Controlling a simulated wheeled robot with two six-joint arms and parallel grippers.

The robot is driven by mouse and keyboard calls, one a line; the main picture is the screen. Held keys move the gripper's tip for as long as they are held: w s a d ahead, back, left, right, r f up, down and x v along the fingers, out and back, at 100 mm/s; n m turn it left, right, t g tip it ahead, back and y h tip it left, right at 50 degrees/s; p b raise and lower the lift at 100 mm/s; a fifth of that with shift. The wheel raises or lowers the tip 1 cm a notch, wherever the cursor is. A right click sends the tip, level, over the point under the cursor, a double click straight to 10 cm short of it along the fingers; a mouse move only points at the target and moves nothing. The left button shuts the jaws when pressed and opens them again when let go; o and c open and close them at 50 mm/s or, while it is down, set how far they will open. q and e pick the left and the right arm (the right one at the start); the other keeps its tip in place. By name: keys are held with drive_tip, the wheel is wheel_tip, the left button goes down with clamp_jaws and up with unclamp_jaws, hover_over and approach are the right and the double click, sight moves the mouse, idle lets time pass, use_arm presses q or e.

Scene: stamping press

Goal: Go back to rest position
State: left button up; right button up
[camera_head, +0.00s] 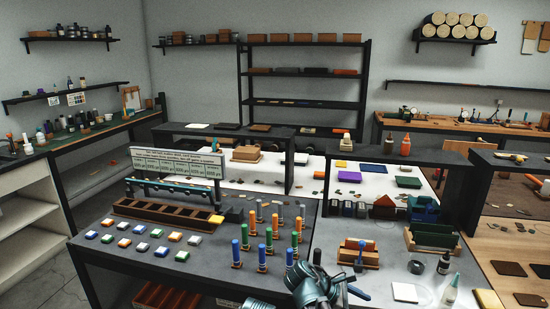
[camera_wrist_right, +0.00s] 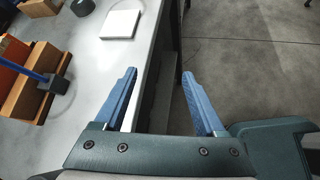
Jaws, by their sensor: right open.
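In the right wrist view my right gripper (camera_wrist_right: 158,75) is open, with its two blue fingers apart and nothing between them. It hangs at the edge of the grey table (camera_wrist_right: 100,105), partly over the table and partly over the floor. In the head view, grey-teal arm parts of mine show at the bottom middle, in front of the table's near edge. My left gripper cannot be made out in either view.
A wooden holder (camera_head: 358,256) with a blue-handled tool, a black roll (camera_head: 416,267) and a white tile (camera_head: 404,292) lie near the front edge. Blue, green and orange upright stamps (camera_head: 268,240) stand left of my arm. Open floor (camera_wrist_right: 260,60) lies beyond the table edge.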

drive_tip(key=s+a+f+m+y+p, duration=0.1)
drive_tip(key=s+a+f+m+y, duration=0.2)
drive_tip(key=a, duration=0.6)
drive_tip(key=s+a+f+m+g+y+p, duration=0.1)
drive_tip(key=s+a+f+m+y+p, duration=0.1)
drive_tip(key=s+a+m+y, duration=0.4)
drive_tip(key=s+a+m, duration=0.2)
drive_tip(key=s+a, duration=0.1)
drive_tip(key=shift+s+f+y, duration=0.3)
drive_tip(key=shift+s+f, duration=0.05)
drive_tip(key=shift+f, duration=0.05)
